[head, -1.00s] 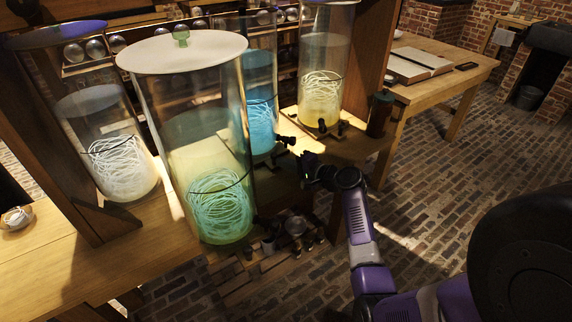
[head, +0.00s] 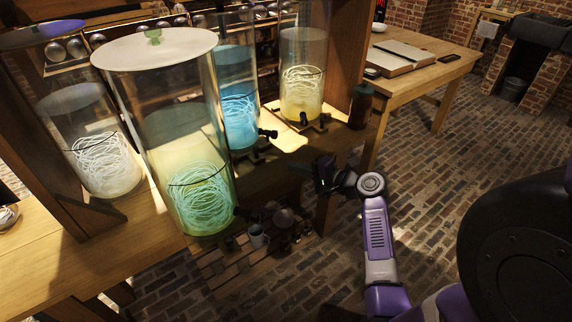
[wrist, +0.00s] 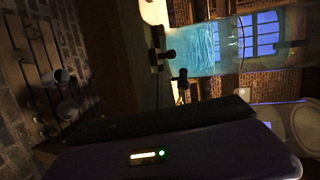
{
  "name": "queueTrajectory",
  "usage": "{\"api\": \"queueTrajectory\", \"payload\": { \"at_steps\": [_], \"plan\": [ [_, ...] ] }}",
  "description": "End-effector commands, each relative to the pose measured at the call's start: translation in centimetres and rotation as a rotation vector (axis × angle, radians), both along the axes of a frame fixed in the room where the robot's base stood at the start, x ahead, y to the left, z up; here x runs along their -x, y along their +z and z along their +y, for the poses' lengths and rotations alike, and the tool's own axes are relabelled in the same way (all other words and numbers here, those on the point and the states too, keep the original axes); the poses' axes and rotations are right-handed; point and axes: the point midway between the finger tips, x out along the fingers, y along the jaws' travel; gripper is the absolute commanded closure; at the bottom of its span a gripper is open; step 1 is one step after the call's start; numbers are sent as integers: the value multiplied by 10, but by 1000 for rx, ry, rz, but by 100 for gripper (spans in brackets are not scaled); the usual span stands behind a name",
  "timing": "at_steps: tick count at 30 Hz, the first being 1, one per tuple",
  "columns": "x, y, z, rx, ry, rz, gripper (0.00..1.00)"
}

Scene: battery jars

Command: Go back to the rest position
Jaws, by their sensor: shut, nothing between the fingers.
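My gripper (head: 318,172) is in front of the wooden bench with the jars, to the right of the front green-yellow jar. It is shut and empty, and touches nothing that I can see. Its dark body fills the lower part of the wrist view. My purple arm reaches up to it from the lower right in the head view. The blue jar (head: 236,95) stands behind and left of my gripper, with a dark tap (head: 268,134) at its front. The wrist view shows the blue jar (wrist: 205,45) sideways, with dark taps beside it.
A green-yellow jar (head: 185,150) with a white lid, a whitish jar (head: 100,140) and a yellow jar (head: 303,70) also stand there. A brown bottle (head: 361,106) is near the bench's right end. A low slatted rack (head: 215,272) holds mugs. Brick floor lies open at right.

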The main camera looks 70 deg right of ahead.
Motion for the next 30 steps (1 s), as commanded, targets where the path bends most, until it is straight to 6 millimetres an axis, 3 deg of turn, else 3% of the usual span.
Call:
{"api": "queueTrajectory", "payload": {
  "at_steps": [4,14,21,23,26,30],
  "plan": [
    [10,3,3,0,-1,0,100],
    [12,4,2,12,-3,0,100],
    [29,19,-38,209,-160,71,100],
    [38,19,-42,285,-206,118,100],
    [47,18,-31,419,-252,207,100],
    [52,19,2,594,-262,311,100]
  ]
}}
